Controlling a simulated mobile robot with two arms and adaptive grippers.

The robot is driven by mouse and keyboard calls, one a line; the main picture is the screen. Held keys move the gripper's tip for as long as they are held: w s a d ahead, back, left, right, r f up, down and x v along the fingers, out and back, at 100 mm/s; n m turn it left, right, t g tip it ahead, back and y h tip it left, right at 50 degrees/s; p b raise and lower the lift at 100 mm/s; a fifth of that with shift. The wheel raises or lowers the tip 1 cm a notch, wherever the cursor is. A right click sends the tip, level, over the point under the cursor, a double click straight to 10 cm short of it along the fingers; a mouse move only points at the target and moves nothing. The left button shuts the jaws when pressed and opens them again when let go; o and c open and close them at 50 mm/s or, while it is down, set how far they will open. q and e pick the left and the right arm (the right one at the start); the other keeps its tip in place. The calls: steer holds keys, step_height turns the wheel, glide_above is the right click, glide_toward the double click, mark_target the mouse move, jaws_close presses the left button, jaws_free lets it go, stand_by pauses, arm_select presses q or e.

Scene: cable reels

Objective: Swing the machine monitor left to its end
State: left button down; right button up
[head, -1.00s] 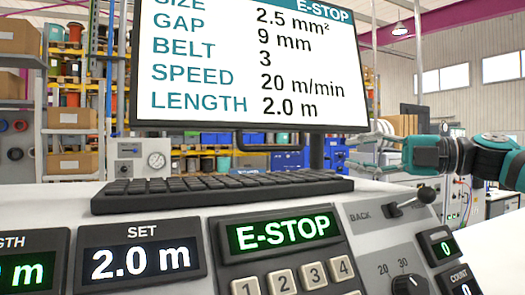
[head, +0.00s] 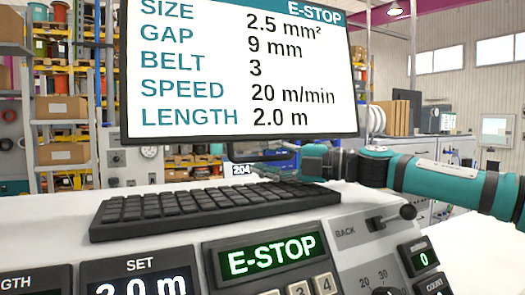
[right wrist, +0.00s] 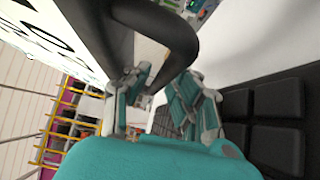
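The machine monitor (head: 240,70) hangs above the console in the head view, its screen showing several lines of settings and E-STOP. A black bar handle (head: 268,153) sits under its lower edge; it also shows large in the right wrist view (right wrist: 178,38). My right gripper (head: 312,160) is at the right end of this handle, below the monitor's lower right part. In the right wrist view its two teal-and-grey fingers (right wrist: 158,95) stand apart, with the handle's curved end between or just above them. I cannot tell whether they touch it. My left gripper is not in view.
A black keyboard (head: 205,207) lies on the white console just below the gripper. The console has an E-STOP display (head: 265,255), number keys and a BACK lever (head: 390,217). Shelves with boxes (head: 62,130) stand behind at left.

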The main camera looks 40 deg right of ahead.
steer(key=shift+w, duration=0.25)
steer(key=shift+s, duration=0.1)
jaws_close()
steer(key=shift+r, duration=0.1)
